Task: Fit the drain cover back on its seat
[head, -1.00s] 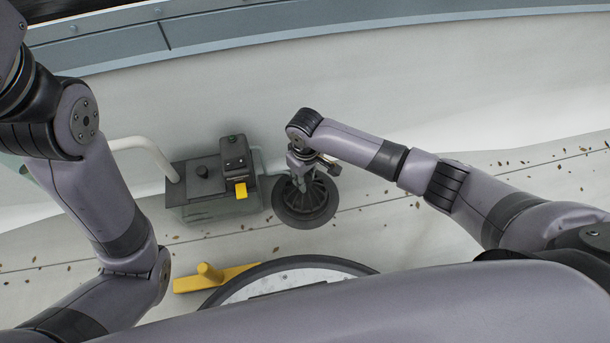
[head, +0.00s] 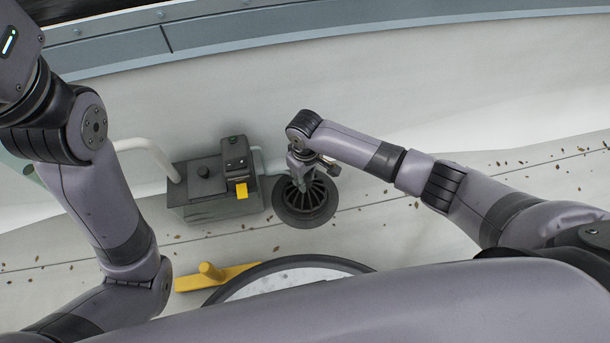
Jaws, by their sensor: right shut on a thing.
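The drain cover is a dark ribbed dome strainer (head: 318,196).
A grey box unit with a black top (head: 200,192) and yellow tab stands close left of the drain, with a white pipe (head: 148,152). A yellow tool (head: 215,277) and a round dark-rimmed lid or basin (head: 290,275) lie in front. Small leaves are scattered; a parapet runs behind.

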